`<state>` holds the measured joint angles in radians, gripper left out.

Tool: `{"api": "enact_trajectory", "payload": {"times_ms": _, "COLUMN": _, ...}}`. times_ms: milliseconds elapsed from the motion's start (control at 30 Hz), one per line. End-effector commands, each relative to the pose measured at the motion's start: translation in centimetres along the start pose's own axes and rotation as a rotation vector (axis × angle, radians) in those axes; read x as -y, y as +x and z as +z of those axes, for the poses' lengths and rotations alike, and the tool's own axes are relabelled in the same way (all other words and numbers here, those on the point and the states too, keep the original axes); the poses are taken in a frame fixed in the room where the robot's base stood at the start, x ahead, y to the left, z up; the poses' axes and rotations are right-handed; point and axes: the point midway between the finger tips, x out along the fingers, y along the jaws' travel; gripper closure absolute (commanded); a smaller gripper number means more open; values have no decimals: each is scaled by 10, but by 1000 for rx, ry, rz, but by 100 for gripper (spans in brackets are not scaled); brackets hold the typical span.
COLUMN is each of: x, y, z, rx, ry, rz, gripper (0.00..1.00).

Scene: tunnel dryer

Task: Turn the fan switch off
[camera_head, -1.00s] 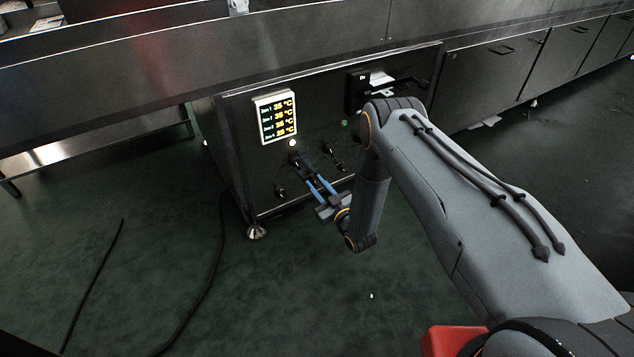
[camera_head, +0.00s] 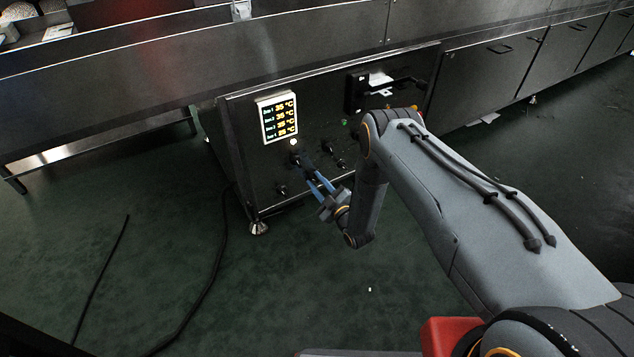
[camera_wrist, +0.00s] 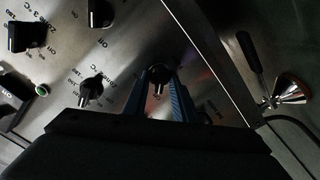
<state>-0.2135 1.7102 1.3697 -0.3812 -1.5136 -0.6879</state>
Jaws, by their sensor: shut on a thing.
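My gripper (camera_head: 304,168) reaches the front of the dark control cabinet, below its lit temperature display (camera_head: 278,117). In the wrist view, the two blue fingers of my gripper (camera_wrist: 160,88) are shut on a black rotary knob (camera_wrist: 158,75), one finger on each side. The fingers hide part of the knob and its markings. I cannot read a fan label, so I cannot tell the knob's setting. A round light (camera_head: 292,142) glows white just below the display.
More black knobs sit close by on the panel, including one beside the fingers (camera_wrist: 91,88) and one marked Zone 3 (camera_wrist: 25,37). A green light (camera_wrist: 42,90) is near them. A dark cable (camera_head: 205,285) lies on the floor at left.

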Motion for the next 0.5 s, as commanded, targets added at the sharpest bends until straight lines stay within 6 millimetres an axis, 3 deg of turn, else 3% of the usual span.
{"api": "enact_trajectory", "payload": {"times_ms": 333, "x": 0, "y": 0, "z": 0, "rx": 0, "ry": -3, "rz": 0, "gripper": 97}}
{"api": "enact_trajectory", "payload": {"times_ms": 367, "x": 0, "y": 0, "z": 0, "rx": 0, "ry": -3, "rz": 0, "gripper": 73}}
{"api": "enact_trajectory", "payload": {"times_ms": 500, "x": 0, "y": 0, "z": 0, "rx": 0, "ry": -3, "rz": 0, "gripper": 71}}
